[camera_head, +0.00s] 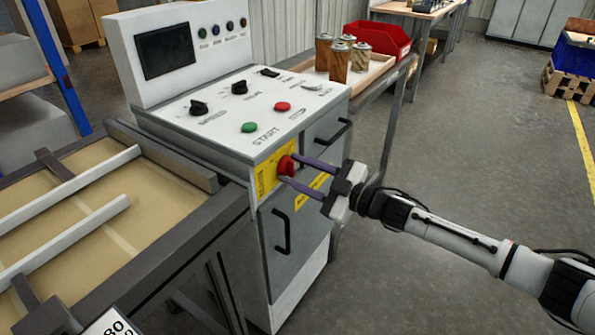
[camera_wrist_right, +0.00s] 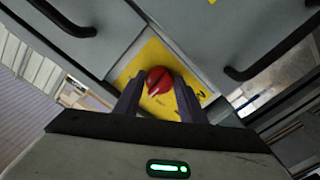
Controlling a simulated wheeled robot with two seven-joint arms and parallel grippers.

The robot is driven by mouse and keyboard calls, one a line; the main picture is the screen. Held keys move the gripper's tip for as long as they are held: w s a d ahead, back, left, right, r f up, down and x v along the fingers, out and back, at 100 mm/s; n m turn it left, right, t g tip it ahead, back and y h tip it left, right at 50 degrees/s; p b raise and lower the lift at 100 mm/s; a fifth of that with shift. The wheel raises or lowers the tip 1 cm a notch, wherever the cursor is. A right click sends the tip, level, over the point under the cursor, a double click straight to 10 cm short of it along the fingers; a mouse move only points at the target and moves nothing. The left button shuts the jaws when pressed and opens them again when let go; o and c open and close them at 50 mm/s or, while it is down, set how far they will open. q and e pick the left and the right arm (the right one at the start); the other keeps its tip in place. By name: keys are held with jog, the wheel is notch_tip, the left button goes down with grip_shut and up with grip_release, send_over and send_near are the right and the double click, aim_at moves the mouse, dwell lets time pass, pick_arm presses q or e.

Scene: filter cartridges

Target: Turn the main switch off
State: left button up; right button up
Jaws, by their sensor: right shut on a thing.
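The main switch (camera_head: 286,165) is a red rotary knob on a yellow plate (camera_head: 263,180), on the front of the white control cabinet (camera_head: 240,150). My right gripper (camera_head: 290,171) reaches it from the right, its two purple-grey fingers on either side of the knob. In the right wrist view the red knob (camera_wrist_right: 159,81) sits between the fingertips, with a pale pointer mark slanting across its face. My right gripper is shut on the knob. The fingers hide part of the knob and the plate's markings. My left gripper is not in view.
The cabinet top carries a green button (camera_head: 249,127), a red button (camera_head: 283,106) and black knobs (camera_head: 239,87). Black door handles (camera_head: 281,232) stick out near my gripper. A bench with cartridges (camera_head: 338,62) and a red bin (camera_head: 377,40) stands behind.

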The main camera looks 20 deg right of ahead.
jog(key=shift+d+r+n+b, duration=0.1)
jog(key=shift+n+b, duration=0.4)
jog(key=shift+n, duration=3.7)
jog(key=o, duration=1)
jog(key=shift+o, duration=0.2)
jog(key=v, duration=1)
